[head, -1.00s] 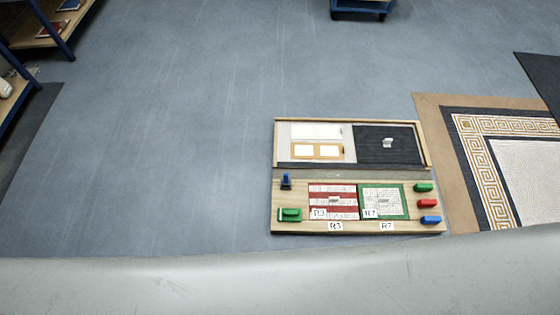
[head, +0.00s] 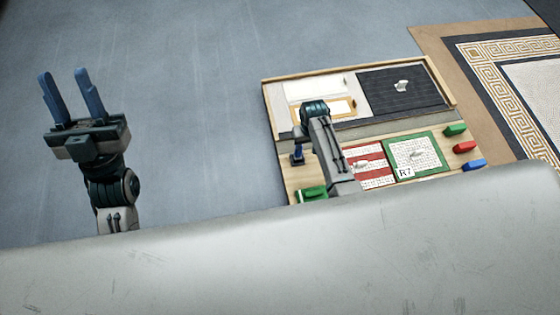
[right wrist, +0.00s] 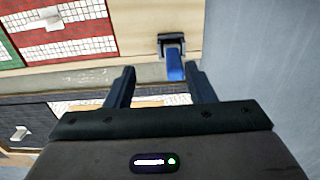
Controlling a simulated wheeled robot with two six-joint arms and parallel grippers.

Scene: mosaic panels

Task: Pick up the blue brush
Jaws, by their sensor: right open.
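The blue brush (right wrist: 174,65) stands in a dark square holder (right wrist: 172,40) at the edge of the wooden board in the right wrist view. It also shows in the head view (head: 298,152), at the board's left side beside my right arm. My right gripper (right wrist: 161,84) is open and empty. The brush is just beyond its fingertips, nearer the right-hand finger in that picture, and not gripped. In the head view only my right arm's wrist shows and its fingers are hidden. My left gripper (head: 66,98) is open and empty, pointing up over bare floor.
The wooden board (head: 277,120) carries a red-striped panel (head: 372,176), a green-framed panel (head: 414,155) and a dark panel (head: 400,90). A green piece (head: 312,194) sits near the brush. Green, red (head: 464,147) and blue (head: 473,165) blocks line the right edge. Floor left is clear.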

